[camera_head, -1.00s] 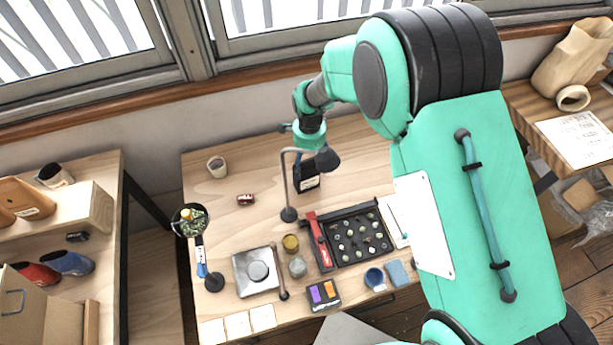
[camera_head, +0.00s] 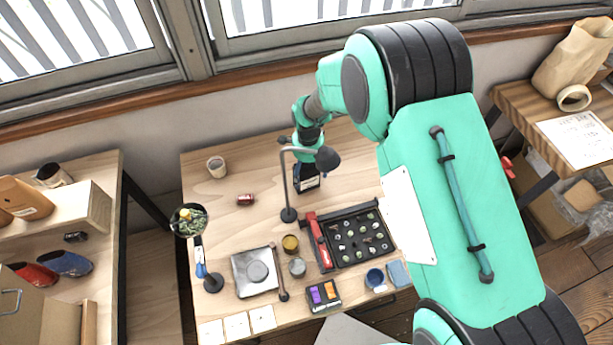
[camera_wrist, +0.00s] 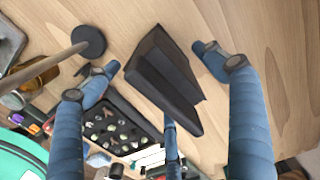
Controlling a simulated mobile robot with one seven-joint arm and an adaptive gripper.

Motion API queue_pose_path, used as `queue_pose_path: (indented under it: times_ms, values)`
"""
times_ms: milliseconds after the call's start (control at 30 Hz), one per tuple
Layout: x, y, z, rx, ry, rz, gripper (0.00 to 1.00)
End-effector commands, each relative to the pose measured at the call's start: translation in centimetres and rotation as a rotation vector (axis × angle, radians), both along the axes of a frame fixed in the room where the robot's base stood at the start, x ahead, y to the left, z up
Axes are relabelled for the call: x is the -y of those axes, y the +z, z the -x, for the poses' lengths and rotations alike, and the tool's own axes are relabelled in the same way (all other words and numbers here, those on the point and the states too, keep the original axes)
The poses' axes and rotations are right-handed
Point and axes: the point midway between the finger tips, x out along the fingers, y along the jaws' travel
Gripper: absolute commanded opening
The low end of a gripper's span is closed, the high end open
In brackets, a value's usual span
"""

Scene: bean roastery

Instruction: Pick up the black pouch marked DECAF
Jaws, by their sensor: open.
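The black pouch (camera_head: 306,183) stands on the wooden table behind the desk lamp; a pale label shows low on it, too small to read. In the wrist view the black pouch (camera_wrist: 165,75) fills the middle, seen from above, its top edge towards me. My gripper (camera_wrist: 154,58) is open, with one blue finger on the left of the pouch and one on the right, and gaps on both sides. A third blue finger shows below, partly hidden by the pouch. In the head view my gripper (camera_head: 306,152) is just above the pouch, partly hidden by the lamp head.
The desk lamp (camera_head: 289,214) stands close to the pouch's left; its round base (camera_wrist: 88,41) shows beside my left finger. A black bean tray (camera_head: 338,262) and red tool (camera_head: 319,243) lie nearer. A red item (camera_head: 245,200) and cup (camera_head: 217,167) are left. Table right of the pouch is bare.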

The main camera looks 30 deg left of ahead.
Motion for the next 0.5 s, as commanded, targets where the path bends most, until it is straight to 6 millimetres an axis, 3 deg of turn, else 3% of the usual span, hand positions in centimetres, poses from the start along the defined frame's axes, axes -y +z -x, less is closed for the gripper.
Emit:
queue_pose_path:
  times_ms: [200, 500]
  values:
    - [0.0, -2.0, 0.0, 0.000, 0.000, 0.000, 0.83]
    - [0.0, -2.1, 0.0, 0.001, 0.000, -0.001, 0.83]
